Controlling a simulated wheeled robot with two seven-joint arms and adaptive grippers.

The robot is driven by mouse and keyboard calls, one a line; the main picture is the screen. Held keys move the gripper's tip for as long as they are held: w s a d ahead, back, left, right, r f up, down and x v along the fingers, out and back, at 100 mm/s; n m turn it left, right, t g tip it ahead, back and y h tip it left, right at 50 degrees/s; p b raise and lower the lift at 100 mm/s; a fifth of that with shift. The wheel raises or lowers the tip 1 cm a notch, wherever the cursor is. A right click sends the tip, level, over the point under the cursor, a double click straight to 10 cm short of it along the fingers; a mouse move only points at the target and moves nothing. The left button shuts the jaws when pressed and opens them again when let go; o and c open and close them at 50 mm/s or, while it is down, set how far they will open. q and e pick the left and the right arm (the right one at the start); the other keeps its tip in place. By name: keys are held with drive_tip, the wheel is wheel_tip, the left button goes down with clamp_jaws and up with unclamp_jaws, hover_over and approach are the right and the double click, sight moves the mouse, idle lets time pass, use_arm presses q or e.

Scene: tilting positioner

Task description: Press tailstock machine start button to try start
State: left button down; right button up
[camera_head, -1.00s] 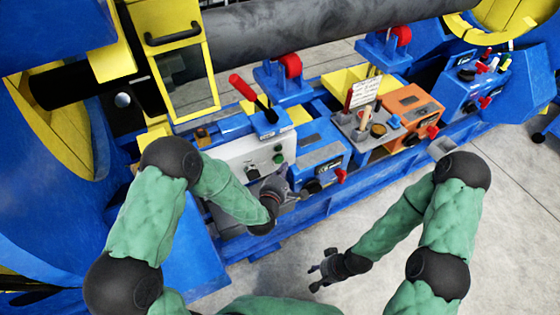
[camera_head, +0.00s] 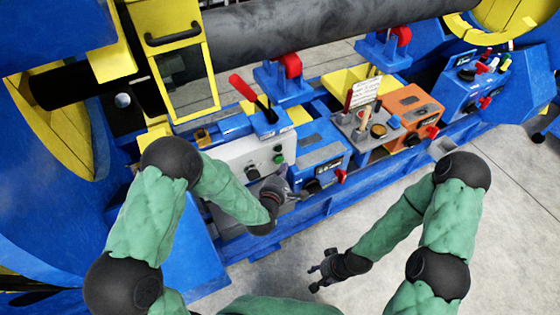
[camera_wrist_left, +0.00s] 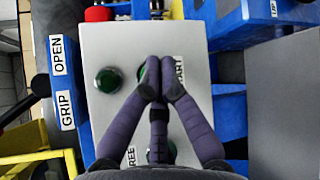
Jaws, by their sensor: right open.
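The light grey control box (camera_head: 250,158) with green buttons stands at the front of the blue machine. In the left wrist view its panel (camera_wrist_left: 115,45) fills the middle. One green button (camera_wrist_left: 108,80) is clear beside the fingers. Another green button (camera_wrist_left: 141,72), next to a label partly hidden that ends in "ART", is mostly covered by the fingertips. My left gripper (camera_head: 277,181) is at the front of this box; its fingertips (camera_wrist_left: 160,80) are together and empty. I cannot tell whether they touch the button. My right gripper (camera_head: 318,272) is open and empty over the floor.
A blue box with a red knob (camera_head: 322,155) stands close right of the grey box. An orange box (camera_head: 412,105) is further right. A red-handled lever (camera_head: 243,88) rises behind. Labels "OPEN" and "GRIP" (camera_wrist_left: 65,108) are left of the panel. The floor at right is clear.

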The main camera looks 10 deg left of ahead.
use_arm(q)
drive_tip(key=shift+w, duration=0.1)
drive_tip(key=shift+w+a, duration=0.25)
drive_tip(key=shift+w+a+b, duration=0.25)
drive_tip(key=shift+w+b, duration=0.15)
drive_tip(key=shift+b, duration=0.1)
idle(0.8)
drive_tip(key=shift+s, duration=0.1)
idle(0.3)
drive_tip(key=shift+s+d, duration=0.45)
drive_tip(key=shift+s, duration=0.2)
drive_tip(key=s+d, duration=0.1)
drive_tip(key=s, duration=0.1)
drive_tip(key=s+d, duration=0.1)
drive_tip(key=s, duration=0.1)
drive_tip(key=shift+d, duration=0.4)
idle(0.7)
